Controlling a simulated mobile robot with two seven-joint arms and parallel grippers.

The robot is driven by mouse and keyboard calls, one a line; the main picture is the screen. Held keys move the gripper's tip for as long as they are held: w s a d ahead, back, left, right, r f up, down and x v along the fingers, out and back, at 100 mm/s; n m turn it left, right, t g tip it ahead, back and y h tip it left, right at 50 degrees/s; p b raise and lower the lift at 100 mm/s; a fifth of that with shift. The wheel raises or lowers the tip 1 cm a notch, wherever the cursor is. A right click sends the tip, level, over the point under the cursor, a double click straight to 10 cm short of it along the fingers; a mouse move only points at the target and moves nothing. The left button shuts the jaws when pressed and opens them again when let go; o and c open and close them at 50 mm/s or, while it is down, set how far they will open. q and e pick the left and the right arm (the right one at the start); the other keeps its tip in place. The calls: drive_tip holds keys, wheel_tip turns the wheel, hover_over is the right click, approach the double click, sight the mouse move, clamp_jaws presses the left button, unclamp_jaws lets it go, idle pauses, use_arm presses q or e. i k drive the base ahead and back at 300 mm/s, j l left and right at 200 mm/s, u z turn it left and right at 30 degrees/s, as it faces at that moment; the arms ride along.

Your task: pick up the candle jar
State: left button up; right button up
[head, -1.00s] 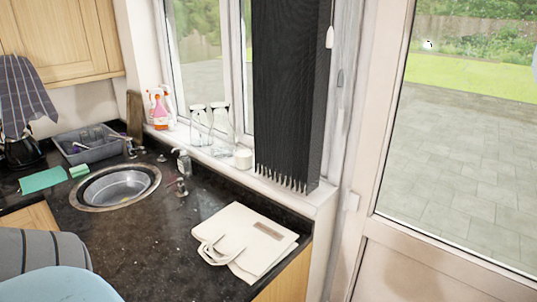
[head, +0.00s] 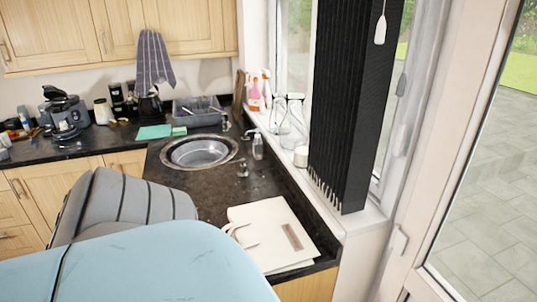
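A small white cylindrical jar (head: 301,156), which looks like the candle jar, stands upright on the windowsill (head: 343,215). It is just left of the dark blind and in front of the clear glass bottles. It is too small to make out a label or wick. Neither of my grippers shows in the head view.
Clear bottles (head: 293,120) and spray bottles (head: 258,92) stand along the sill. A dark blind (head: 352,105) hangs right of the jar. A cream bag (head: 272,235) lies on the counter below. A pale blue surface (head: 140,265) and grey striped chair (head: 120,205) fill the front left.

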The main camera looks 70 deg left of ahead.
sight(301, 148)
drive_tip(key=u, duration=1.8)
